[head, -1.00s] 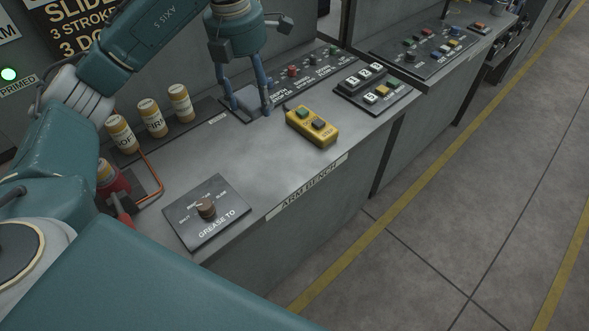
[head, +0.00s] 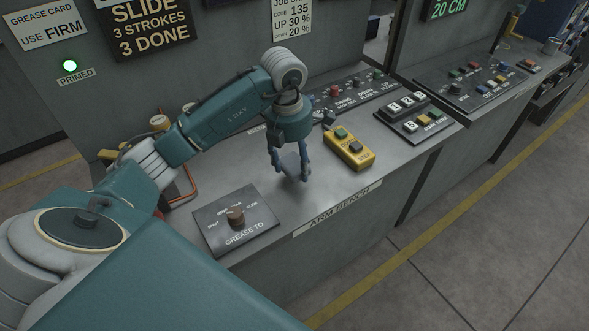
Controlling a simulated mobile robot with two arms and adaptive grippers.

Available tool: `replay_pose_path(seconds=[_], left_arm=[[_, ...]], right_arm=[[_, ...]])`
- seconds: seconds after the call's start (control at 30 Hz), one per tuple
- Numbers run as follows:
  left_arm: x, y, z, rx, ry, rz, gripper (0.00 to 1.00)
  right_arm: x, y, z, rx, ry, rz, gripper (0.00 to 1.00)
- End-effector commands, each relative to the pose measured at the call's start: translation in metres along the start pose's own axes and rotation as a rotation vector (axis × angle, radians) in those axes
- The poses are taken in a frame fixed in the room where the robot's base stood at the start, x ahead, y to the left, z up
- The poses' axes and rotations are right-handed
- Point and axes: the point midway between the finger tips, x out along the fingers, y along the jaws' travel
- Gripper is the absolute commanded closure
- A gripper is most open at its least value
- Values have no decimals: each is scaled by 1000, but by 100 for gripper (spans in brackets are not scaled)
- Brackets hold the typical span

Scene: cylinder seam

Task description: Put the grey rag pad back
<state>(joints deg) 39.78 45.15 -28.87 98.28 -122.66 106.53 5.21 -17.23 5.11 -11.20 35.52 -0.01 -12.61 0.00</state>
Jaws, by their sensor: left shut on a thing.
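The grey rag pad (head: 290,164) shows as a small grey piece between the fingers of my left gripper (head: 290,174). The gripper is shut on it and points down at the arm bench (head: 330,195). They are left of the yellow button box and behind the "GREASE TO" plate. I cannot tell whether the pad touches the bench top. My right gripper is not in view.
A yellow button box (head: 349,150) lies right of the gripper. The "GREASE TO" plate (head: 237,219) with a brown knob is in front. Button panels (head: 419,117) stand farther right. My left arm hides most of the canisters at the left.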

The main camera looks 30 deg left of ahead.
Motion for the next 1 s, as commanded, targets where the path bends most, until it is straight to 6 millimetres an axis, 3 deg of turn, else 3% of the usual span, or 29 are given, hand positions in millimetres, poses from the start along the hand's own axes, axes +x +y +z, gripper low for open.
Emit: replay_pose_path(seconds=[0.23,0.57,0.6,0.7,1.0], left_arm=[[32,-1,-4,0,3,-3,69],[37,0,-4,1,1,-1,69],[38,0,-4,0,1,-1,43],[36,0,-4,0,1,-1,25],[35,-1,-4,0,1,-1,25]], right_arm=[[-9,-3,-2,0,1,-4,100],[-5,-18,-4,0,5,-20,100],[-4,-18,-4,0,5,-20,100],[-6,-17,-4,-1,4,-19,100],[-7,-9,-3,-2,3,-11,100]])
